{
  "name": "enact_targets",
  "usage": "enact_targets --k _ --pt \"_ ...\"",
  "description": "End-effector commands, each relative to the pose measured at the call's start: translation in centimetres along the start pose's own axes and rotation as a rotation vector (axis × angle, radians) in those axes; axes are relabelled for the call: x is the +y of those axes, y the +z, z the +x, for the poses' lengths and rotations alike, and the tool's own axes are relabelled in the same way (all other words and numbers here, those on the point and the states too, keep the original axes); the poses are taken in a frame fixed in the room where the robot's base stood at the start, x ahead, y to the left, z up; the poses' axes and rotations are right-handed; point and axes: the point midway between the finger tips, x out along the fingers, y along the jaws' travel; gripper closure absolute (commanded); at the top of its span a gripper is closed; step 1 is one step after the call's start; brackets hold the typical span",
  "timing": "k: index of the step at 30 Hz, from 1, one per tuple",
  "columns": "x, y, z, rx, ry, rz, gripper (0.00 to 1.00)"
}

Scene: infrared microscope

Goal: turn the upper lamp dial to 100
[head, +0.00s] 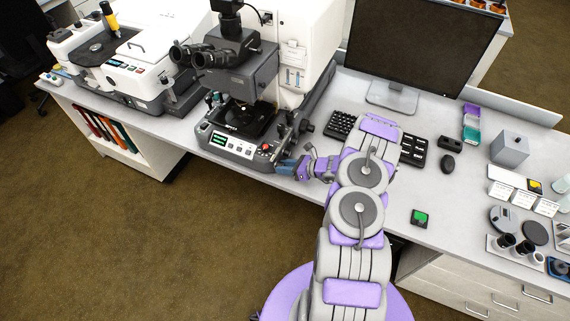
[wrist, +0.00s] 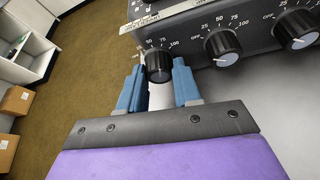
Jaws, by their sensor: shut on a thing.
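The microscope (head: 237,125) stands on the bench in the head view. Its side panel shows in the wrist view with a row of black knobs: a left dial (wrist: 158,66), a middle dial (wrist: 222,47) and a right dial (wrist: 297,29). Scales marked up to 100 surround the left and middle dials. My gripper (head: 289,168) is at the right side of the microscope base. In the wrist view its blue fingers (wrist: 159,74) are shut on the left dial, one on each side. I cannot tell which dial is the upper lamp dial, nor read the held dial's pointer exactly.
A keyboard (head: 341,125), a monitor (head: 420,45) and a mouse (head: 447,163) are right of the microscope. A small green-topped box (head: 420,218) lies near the bench's front edge. Another white instrument (head: 125,65) stands at the left. Open floor lies in front.

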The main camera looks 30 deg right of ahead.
Motion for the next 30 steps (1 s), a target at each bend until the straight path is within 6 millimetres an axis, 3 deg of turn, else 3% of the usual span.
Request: enact_targets --k 15,30 --pt "-0.69 -0.02 0.03 -0.004 0.174 0.427 0.98" --pt "-0.86 -0.02 0.1 -0.006 0.265 0.653 0.98"
